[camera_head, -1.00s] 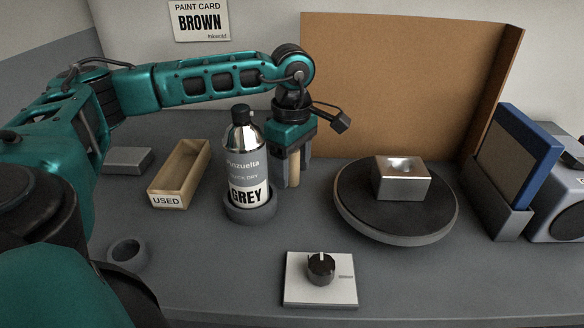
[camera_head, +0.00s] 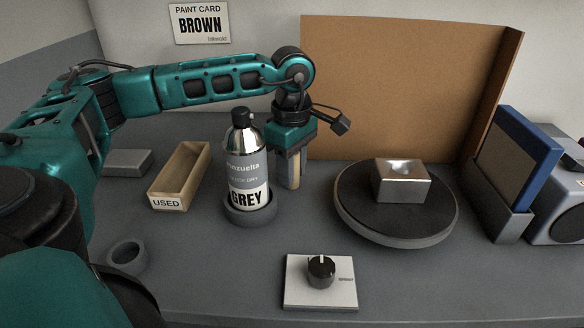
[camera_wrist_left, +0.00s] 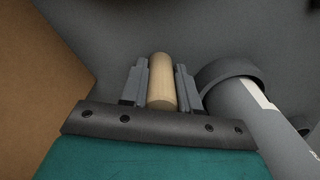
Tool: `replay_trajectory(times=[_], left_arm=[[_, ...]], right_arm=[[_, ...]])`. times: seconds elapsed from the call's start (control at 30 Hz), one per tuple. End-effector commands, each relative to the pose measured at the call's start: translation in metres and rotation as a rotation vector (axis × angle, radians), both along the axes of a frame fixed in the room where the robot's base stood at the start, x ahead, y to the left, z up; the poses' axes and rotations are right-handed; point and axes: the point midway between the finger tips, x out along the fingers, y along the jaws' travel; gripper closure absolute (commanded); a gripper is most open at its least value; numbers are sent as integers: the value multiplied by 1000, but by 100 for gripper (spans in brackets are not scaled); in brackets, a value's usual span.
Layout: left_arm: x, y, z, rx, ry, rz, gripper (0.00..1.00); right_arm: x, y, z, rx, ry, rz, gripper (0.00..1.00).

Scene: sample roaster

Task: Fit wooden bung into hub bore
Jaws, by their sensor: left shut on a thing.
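The wooden bung (camera_head: 296,170) is a pale, round rod held upright in my left gripper (camera_head: 288,172), behind and right of the grey spray can. The left wrist view shows the bung (camera_wrist_left: 161,82) between the two fingers of the left gripper (camera_wrist_left: 161,88), which is shut on it. A shiny metal block (camera_head: 402,182) sits on the round dark turntable (camera_head: 350,212), to the right of the gripper and apart from it. Its top has a bright round mark; I cannot tell whether this is the hub bore. My right gripper is not in view.
The GREY can (camera_head: 245,165) stands in a ring holder close left of the gripper. A wooden USED box (camera_head: 163,203) lies further left. A knob panel (camera_head: 320,282) is in front. A brown board (camera_head: 400,90) stands behind; a blue-framed panel (camera_head: 540,175) is at right.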

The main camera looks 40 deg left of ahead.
Motion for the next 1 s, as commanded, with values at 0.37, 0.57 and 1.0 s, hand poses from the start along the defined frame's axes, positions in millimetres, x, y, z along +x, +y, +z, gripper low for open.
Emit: replay_trajectory(times=[0.37, 0.57, 1.0], left_arm=[[1, -1, 40, -1, -5, -1, 100], [1, 0, 88, -1, -5, 0, 100], [0, 0, 183, 0, -3, -1, 100]], right_arm=[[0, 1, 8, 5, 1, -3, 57], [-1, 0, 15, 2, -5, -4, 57], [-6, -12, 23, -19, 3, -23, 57]])
